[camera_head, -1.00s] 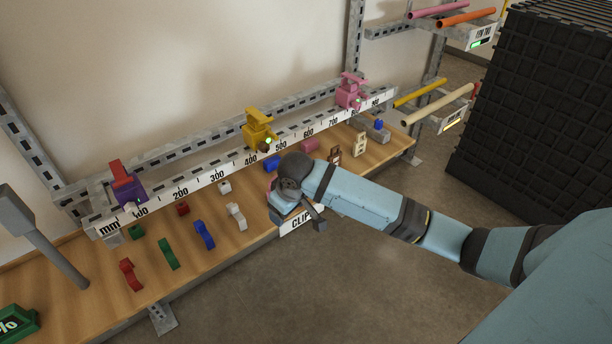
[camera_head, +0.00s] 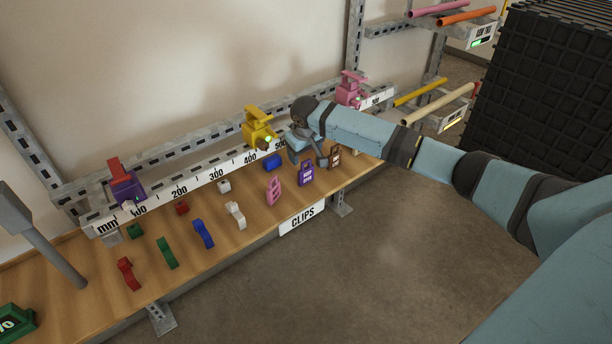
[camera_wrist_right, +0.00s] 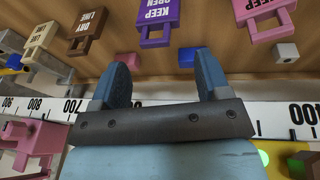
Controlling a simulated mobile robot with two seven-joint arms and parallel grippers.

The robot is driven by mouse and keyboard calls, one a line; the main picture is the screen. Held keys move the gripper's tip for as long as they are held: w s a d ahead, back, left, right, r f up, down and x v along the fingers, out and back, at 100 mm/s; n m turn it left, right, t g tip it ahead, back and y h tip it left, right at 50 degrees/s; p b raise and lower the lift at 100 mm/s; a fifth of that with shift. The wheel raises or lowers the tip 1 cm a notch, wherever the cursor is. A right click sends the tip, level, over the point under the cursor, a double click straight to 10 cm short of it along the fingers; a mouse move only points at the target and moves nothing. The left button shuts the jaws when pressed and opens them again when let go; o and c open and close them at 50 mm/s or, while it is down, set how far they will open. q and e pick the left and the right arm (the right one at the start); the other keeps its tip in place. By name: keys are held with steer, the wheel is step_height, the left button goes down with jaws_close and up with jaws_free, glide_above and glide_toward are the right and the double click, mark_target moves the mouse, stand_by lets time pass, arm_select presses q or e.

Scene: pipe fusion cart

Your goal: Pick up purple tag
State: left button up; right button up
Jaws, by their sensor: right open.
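The purple tag (camera_head: 306,173) stands on the wooden bench near its front edge, between a pink tag and a brown tag. In the right wrist view the purple tag (camera_wrist_right: 158,12) is at the top centre, printed "KEEP OPEN", with its loop toward me. My right gripper (camera_head: 306,151) is over the bench just behind the purple tag, partly hidden by its own wrist. In the right wrist view the open fingers (camera_wrist_right: 162,75) point toward the purple tag, with a gap left before it. Nothing is held between them. My left gripper is not in view.
A pink tag (camera_head: 273,191) and a brown tag (camera_head: 335,157) flank the purple one. A beige tag (camera_wrist_right: 40,42) is farther left in the wrist view. A ruler rail (camera_head: 215,175) with a yellow clamp (camera_head: 257,128) runs behind. Several coloured clips stand left.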

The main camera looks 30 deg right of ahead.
mark_target(306, 161)
steer(key=x, duration=0.6)
steer(key=shift+d+r+b, duration=0.1)
steer(key=shift+d+b, duration=0.15)
steer(key=shift+b, duration=0.15)
steer(key=c, duration=1)
